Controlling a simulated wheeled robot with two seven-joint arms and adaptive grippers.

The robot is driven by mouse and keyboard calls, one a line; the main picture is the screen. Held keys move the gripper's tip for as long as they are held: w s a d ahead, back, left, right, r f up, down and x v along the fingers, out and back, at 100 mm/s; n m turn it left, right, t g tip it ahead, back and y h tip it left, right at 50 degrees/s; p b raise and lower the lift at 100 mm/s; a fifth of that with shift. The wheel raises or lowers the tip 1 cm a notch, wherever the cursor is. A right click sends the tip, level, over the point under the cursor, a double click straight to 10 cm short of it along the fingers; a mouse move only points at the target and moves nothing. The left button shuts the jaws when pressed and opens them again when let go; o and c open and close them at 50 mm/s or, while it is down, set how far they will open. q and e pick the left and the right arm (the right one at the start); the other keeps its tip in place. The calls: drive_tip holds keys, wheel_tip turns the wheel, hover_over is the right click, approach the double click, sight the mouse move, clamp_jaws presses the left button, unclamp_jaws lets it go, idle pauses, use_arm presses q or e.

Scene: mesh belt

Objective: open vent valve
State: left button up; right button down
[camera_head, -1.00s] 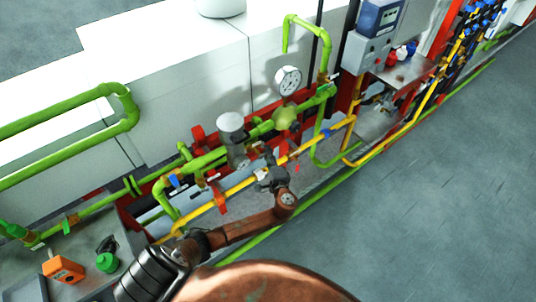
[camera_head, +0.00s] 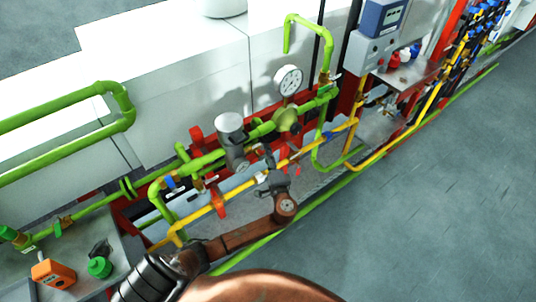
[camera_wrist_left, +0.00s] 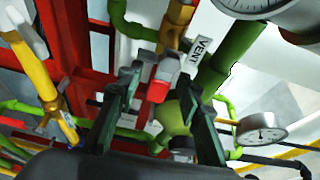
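The vent valve shows in the left wrist view as a small red-tipped handle (camera_wrist_left: 163,78) on a pipe beside a white tag (camera_wrist_left: 202,48) reading VENT. My left gripper (camera_wrist_left: 160,88) is open, with its two dark fingers on either side of the red handle. A gap shows between the handle and the left finger; contact on the right side is unclear. In the head view my left gripper (camera_head: 269,162) is at the yellow and green pipes, and the vent handle cannot be made out clearly there. My right gripper is not in view.
A yellow pipe (camera_head: 240,188) and green pipes (camera_head: 207,161) run close around the gripper. A round gauge (camera_head: 289,80) and a grey cylinder (camera_head: 230,128) stand behind. An orange box (camera_head: 53,273) sits at lower left. The floor (camera_head: 440,170) at right is clear.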

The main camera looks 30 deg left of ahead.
use_arm(q)
drive_tip(key=v, duration=1.2)
idle(0.4)
